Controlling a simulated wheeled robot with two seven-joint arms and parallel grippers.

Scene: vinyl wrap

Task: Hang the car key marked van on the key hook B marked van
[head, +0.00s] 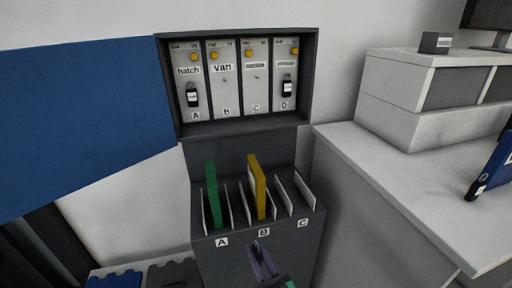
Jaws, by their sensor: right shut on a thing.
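The key cabinet (312,75) on the wall has four hook panels, A to D. Panel B (224,88), marked van, has a small bare hook and no key on it. Black keys hang on panel A (192,95), marked hatch, and on panel D (287,87). My right gripper (259,249) is at the bottom centre, below the cabinet and in front of the folder rack. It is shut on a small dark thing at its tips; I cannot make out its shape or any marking. My left gripper is not in view.
The rack (220,262) under the cabinet holds a green folder (213,195) in slot A and a yellow folder (258,186) in slot B; slot C is empty. A blue folder (494,168) is on the right counter (390,180). A blue panel (80,120) is left of the cabinet.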

